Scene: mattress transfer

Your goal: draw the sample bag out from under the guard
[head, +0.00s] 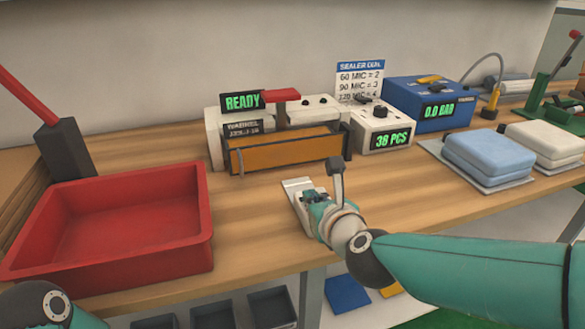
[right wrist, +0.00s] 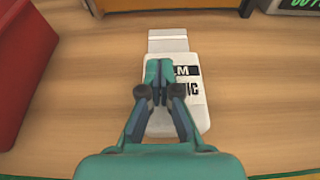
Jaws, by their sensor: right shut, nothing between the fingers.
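The sample bag (head: 297,185) is a flat white pouch lying on the bench in front of the sealer. In the right wrist view the bag (right wrist: 197,113) shows black print, partly hidden by my fingers, and a paler strip at its far end. The orange-brown guard (head: 285,153) is a long bar across the sealer's front. The bag lies apart from it, with bare wood between. My right gripper (head: 313,197) is over the bag with its fingers closed together and empty; it also shows in the right wrist view (right wrist: 158,74). My left gripper is out of view.
A red tray (head: 120,275) stands at the left, empty. The sealer (head: 213,135) shows READY, and a counter box (head: 375,122) shows 38 PCS. A blue unit (head: 400,92) and folded blue (head: 490,152) and cream packs (head: 545,142) are at the right. Bare bench lies between tray and bag.

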